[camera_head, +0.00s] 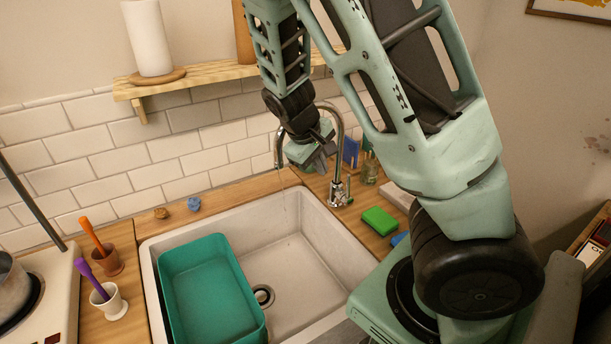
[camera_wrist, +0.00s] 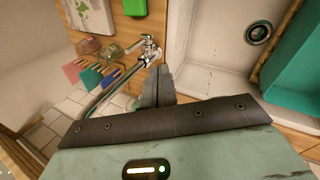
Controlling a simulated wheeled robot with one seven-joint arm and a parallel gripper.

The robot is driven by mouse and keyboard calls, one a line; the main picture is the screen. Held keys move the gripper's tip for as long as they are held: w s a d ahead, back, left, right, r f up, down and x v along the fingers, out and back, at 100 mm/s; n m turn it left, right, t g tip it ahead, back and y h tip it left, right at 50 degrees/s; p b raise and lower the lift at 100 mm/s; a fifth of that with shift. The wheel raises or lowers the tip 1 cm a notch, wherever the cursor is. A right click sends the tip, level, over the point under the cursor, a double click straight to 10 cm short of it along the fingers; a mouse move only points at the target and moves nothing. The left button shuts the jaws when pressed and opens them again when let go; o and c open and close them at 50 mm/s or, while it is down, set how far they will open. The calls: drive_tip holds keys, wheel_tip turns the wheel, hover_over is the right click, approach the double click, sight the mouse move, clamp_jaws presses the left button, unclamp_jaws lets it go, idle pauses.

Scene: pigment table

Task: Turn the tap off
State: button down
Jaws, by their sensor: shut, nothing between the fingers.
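The chrome tap (camera_head: 338,192) stands at the back right edge of the white sink (camera_head: 325,262). Its tall curved spout arches behind my gripper and down over the basin. A thin, faint line below the spout end looks like running water. In the wrist view the tap's base and lever (camera_wrist: 148,48) are just beyond my fingertips, and the spout (camera_wrist: 97,103) runs down to the left. My gripper (camera_head: 322,162) is shut and empty, its fingers pointing down near the tap, above its base. The closed fingers (camera_wrist: 158,82) appear close to the tap body; I cannot tell whether they touch.
A teal tub (camera_head: 212,295) sits in the sink's left part. A green sponge (camera_head: 380,220) lies on the counter right of the tap, with a glass jar (camera_head: 370,170) behind. Cups with orange and purple tools stand left. A wooden shelf (camera_head: 210,82) is above.

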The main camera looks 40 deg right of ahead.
drive_tip(key=d+f+p, duration=0.3)
drive_tip(key=d+f, duration=0.5)
drive_tip(key=shift+s+d+f, duration=0.15)
drive_tip(key=shift+d, duration=0.05)
idle(0.4)
